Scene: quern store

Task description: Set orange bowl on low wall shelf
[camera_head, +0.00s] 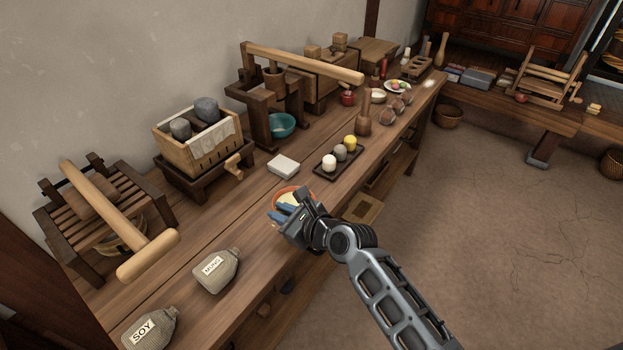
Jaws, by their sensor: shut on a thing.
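The orange bowl (279,191) shows as an orange rim around a pale inside, at the front edge of the long wooden bench. My gripper (279,214) has blue fingertips and is shut on the near side of the bowl. My gripper and wrist hide the bowl's lower right part. I cannot tell whether the bowl touches the bench top or is held just above it. No shelf shows on the bare wall in this view.
Open floor (480,230) lies right.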

